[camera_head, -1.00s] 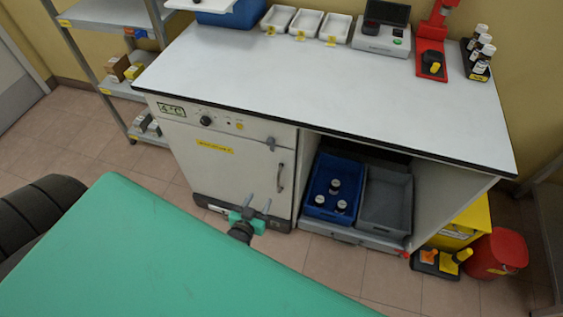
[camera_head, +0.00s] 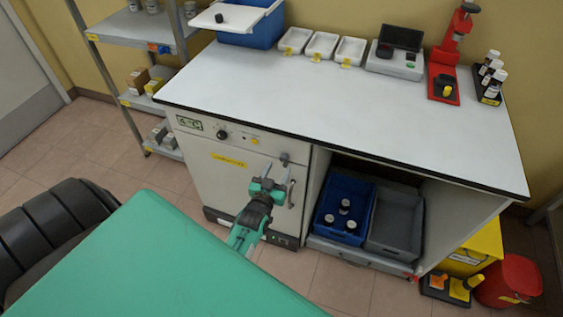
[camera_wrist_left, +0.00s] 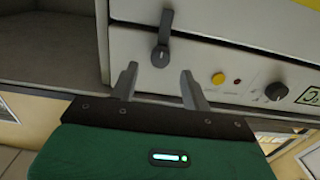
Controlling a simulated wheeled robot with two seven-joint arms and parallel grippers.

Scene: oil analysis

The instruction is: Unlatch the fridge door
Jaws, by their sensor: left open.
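The white fridge (camera_head: 214,170) stands under the left end of the bench with its door closed. Its small dark grey latch (camera_head: 284,158) sits at the door's upper right corner, above the vertical door handle (camera_head: 291,194). My left gripper (camera_head: 275,171) is open and empty, in front of the door just below and left of the latch in the head view. In the left wrist view the latch (camera_wrist_left: 164,38) lies just beyond the gap between the fingertips (camera_wrist_left: 159,70), apparently apart from them. My right gripper is not in view.
A control panel with a dark knob (camera_head: 222,134) runs above the fridge door. Right of the fridge, an open bay holds a blue crate (camera_head: 357,229) with bottles and a grey crate (camera_head: 395,235). The bench top (camera_head: 330,105) is mostly clear in front.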

